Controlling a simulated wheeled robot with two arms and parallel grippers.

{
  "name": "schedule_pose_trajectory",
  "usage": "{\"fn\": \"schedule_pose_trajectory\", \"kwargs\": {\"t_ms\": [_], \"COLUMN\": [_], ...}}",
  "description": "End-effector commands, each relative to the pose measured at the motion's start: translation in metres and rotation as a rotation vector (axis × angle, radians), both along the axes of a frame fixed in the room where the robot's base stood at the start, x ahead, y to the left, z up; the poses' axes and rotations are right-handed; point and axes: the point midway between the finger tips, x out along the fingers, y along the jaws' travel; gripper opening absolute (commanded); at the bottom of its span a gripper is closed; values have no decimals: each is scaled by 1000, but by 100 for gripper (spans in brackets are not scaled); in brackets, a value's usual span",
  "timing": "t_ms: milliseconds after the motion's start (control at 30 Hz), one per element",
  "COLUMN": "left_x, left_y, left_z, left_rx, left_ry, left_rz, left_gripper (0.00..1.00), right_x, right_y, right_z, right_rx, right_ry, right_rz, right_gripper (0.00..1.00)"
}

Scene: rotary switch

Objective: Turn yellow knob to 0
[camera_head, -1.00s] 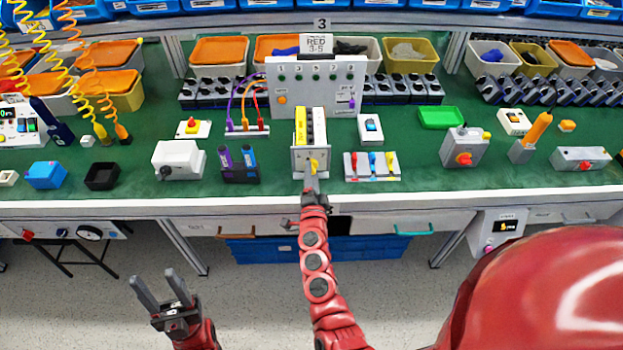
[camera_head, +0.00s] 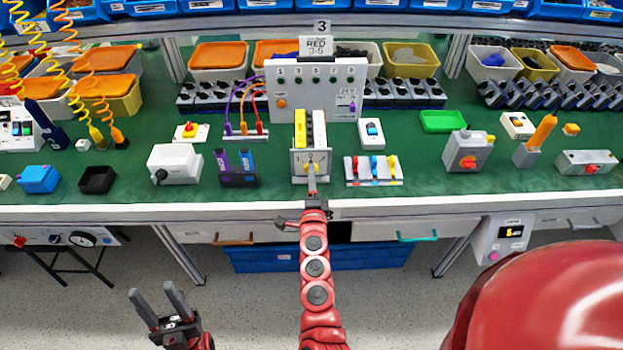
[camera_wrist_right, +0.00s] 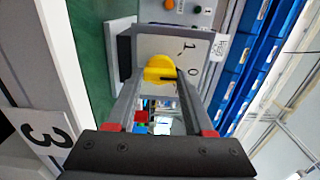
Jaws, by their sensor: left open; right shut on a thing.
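The yellow knob (camera_head: 310,168) is on the front of a grey switch box (camera_head: 299,164) near the front edge of the bench. In the right wrist view the knob (camera_wrist_right: 158,68) sits on a light panel with a printed 1 and 0 beside it. A dark mark shows on the knob's face; its exact heading is hard to tell. My right gripper (camera_head: 312,186) is shut on the knob, with its fingers (camera_wrist_right: 157,88) on either side of it. My left gripper (camera_head: 160,300) is open and empty, low in front of the bench.
A white box with a black knob (camera_head: 175,163) and a holder with purple and blue pieces (camera_head: 237,166) stand left of the switch. A block with red, blue and yellow levers (camera_head: 373,170) stands close on its right. A tall grey panel (camera_head: 316,90) rises behind.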

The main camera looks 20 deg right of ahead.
Motion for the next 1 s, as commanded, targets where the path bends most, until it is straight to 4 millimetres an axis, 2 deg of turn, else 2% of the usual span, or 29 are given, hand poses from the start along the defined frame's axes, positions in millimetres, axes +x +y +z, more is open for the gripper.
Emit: {"fn": "schedule_pose_trajectory", "kwargs": {"t_ms": [133, 167, 300, 333, 600, 733, 867, 1000], "left_x": [0, 0, 0, 0, 0, 0, 0, 0], "left_y": [0, 0, 0, 0, 0, 0, 0, 0], "left_z": [0, 0, 0, 0, 0, -2, -6, -13], "left_rx": [0, 0, 0, 0, 0, 0, 0, 0], "left_ry": [0, 0, 0, 0, 0, 0, 0, 0], "left_rz": [0, 0, 0, 0, 0, 0, 0, 0], "left_gripper": [50, 50, 50, 50, 50, 50, 50, 50], "right_x": [0, 0, 0, 0, -1, -8, -27, -61], "right_y": [1, 1, 1, 1, 1, 4, 8, 18], "right_z": [-2, -2, -1, -1, -1, -2, -2, -5], "right_rx": [0, 0, 0, 0, -1, 0, 1, 0], "right_ry": [3, 3, 2, 2, 1, 2, 1, 4], "right_rz": [2, 2, 1, 1, 1, 2, -1, 2], "right_gripper": [0, 54, 79, 82, 82, 82, 82, 82]}}
